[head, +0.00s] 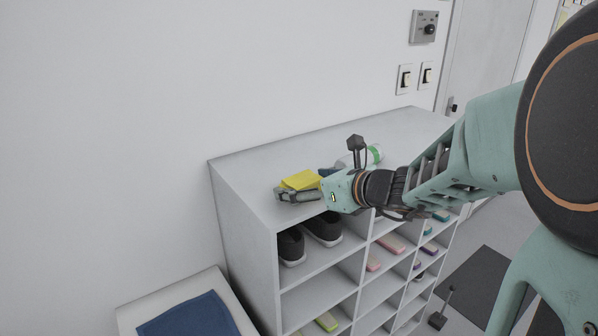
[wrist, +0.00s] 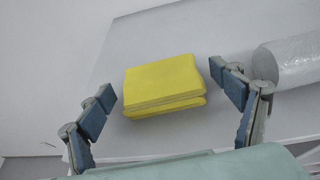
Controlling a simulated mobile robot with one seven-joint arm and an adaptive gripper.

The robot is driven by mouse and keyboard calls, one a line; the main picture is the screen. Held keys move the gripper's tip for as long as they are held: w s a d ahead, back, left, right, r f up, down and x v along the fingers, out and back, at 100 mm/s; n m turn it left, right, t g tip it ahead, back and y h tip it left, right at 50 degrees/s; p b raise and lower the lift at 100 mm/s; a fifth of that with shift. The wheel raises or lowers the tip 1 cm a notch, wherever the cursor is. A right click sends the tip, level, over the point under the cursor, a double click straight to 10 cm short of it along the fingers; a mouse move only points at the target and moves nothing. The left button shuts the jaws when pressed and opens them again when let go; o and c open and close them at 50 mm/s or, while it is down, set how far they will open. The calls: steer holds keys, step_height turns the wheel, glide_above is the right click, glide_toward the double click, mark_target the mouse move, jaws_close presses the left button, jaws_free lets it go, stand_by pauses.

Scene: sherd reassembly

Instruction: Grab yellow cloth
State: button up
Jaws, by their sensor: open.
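The yellow cloth (wrist: 163,82) is folded into a thick stack and lies on the white top of the shelf unit. In the wrist view it sits between the two open fingers of my gripper (wrist: 164,95), with a small gap on the left and a small gap on the right. In the head view the cloth (head: 301,180) shows just behind and above my gripper (head: 304,190), which partly hides its near side. My gripper is open and holds nothing.
The shelf unit (head: 262,178) has cubbies with dark shoes (head: 291,246) and several coloured items. A clear, bag-like roll (wrist: 290,62) lies right of my gripper on the top. A blue cloth (head: 190,318) lies on a lower white surface. The top's back left is clear.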

steer(key=shift+w+a+f, duration=0.1)
steer(key=shift+w+a, duration=0.05)
steer(key=shift+w, duration=0.05)
steer(key=shift+s, duration=0.1)
steer(key=shift+c, duration=0.3)
steer(key=c, duration=1.1)
